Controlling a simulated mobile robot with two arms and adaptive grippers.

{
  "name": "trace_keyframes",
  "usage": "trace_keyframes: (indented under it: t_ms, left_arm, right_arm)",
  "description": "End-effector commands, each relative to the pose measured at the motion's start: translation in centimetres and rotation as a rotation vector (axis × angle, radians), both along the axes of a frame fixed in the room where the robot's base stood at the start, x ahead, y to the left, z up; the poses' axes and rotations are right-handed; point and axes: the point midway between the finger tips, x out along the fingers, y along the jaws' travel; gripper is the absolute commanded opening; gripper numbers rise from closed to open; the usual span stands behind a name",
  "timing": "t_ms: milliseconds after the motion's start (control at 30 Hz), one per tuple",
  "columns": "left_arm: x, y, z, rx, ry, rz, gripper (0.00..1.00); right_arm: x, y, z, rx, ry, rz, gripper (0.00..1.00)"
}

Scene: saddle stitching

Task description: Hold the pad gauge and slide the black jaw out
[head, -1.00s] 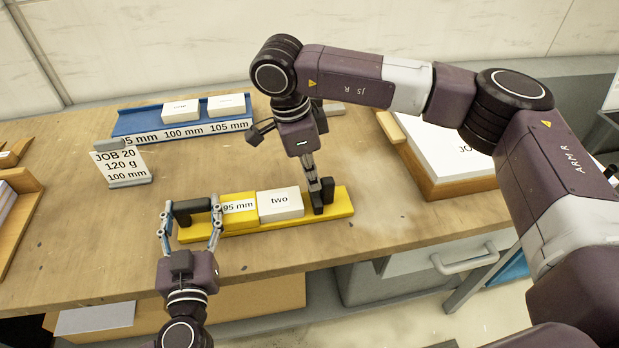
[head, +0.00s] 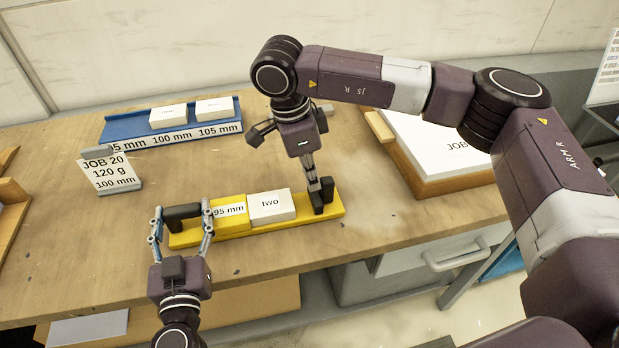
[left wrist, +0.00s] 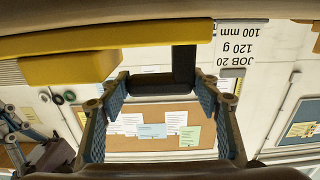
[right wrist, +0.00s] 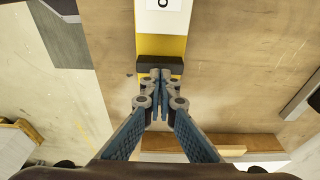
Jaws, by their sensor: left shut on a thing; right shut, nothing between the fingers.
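The yellow pad gauge (head: 236,231) lies on the bench with a "95 mm" label and a white block marked "two" (head: 270,207) on it. My left gripper (head: 182,212) is shut on the gauge's black handle (head: 184,211) at its left end; the handle also shows in the left wrist view (left wrist: 160,86). The black jaw (head: 328,186) stands across the gauge near its right end, with a yellow gap between it and the block. My right gripper (right wrist: 159,73) is shut and empty, its tips at the black jaw (right wrist: 147,64) in the right wrist view.
A blue rack (head: 125,132) with two white blocks stands at the back left. A "JOB 20, 120 g, 100 mm" card (head: 110,175) stands behind the handle. A wooden tray of white sheets (head: 440,188) is at the right. Bench right of the gauge is clear.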

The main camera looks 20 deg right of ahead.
Motion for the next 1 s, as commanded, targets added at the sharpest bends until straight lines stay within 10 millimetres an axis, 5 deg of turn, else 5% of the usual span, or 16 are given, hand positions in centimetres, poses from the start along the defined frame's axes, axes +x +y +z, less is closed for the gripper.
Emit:
trace_keyframes:
  t_ms: [1000]
  left_arm:
    - [0.1,0.5,0.0,0.004,-0.002,0.012,0.13]
  right_arm:
    - [0.1,-1.6,-0.1,-0.012,-0.001,-0.01,0.0]
